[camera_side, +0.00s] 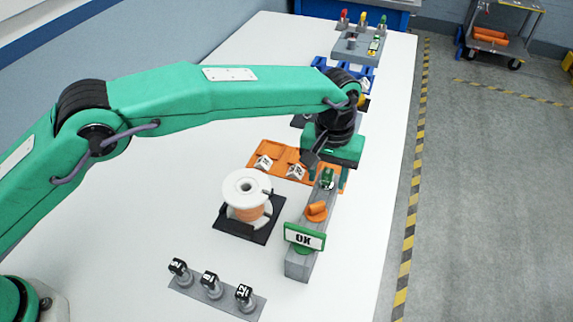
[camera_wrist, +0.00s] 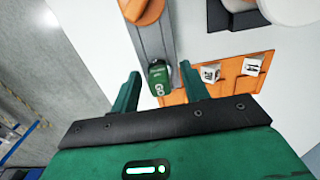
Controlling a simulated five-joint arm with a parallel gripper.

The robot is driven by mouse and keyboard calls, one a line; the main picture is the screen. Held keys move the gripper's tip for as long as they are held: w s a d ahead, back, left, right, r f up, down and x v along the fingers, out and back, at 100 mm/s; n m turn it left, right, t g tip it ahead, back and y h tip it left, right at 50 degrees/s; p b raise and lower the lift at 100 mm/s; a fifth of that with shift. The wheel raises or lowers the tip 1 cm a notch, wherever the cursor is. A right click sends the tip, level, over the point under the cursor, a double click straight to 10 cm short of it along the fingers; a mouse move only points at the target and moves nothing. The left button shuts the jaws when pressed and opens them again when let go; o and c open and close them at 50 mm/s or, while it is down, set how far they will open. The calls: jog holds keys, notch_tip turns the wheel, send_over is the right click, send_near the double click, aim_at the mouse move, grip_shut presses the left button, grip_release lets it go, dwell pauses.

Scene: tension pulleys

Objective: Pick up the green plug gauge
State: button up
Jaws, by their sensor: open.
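The green plug gauge (camera_side: 327,179) stands at the far end of a long grey block. In the wrist view the green plug gauge (camera_wrist: 158,74) shows a white mark like "GO" and lies between my fingertips. My gripper (camera_side: 328,168) is open, its fingers reaching down on either side of the gauge. In the wrist view my gripper (camera_wrist: 160,82) has a gap between each finger and the gauge. Whether a finger touches it in depth I cannot tell.
The grey block (camera_side: 298,265) also carries an orange piece (camera_side: 316,211) and an "OK" sign (camera_side: 304,237). A spool (camera_side: 247,190) stands to its left. An orange mat (camera_side: 268,149) with white number tags lies beside my gripper. Black-topped weights (camera_side: 210,283) stand nearer the front.

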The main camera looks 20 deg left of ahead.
aim_at(328, 171)
jog(key=c, duration=0.9)
jog(key=shift+c, duration=0.2)
jog(key=shift+r, duration=0.15)
jog(key=shift+r, duration=1.5)
jog(key=s+d+r, duration=0.3)
jog(key=s+r, duration=0.4)
jog(key=s, duration=0.4)
jog(key=shift+d+r, duration=0.25)
jog(key=shift+r, duration=0.15)
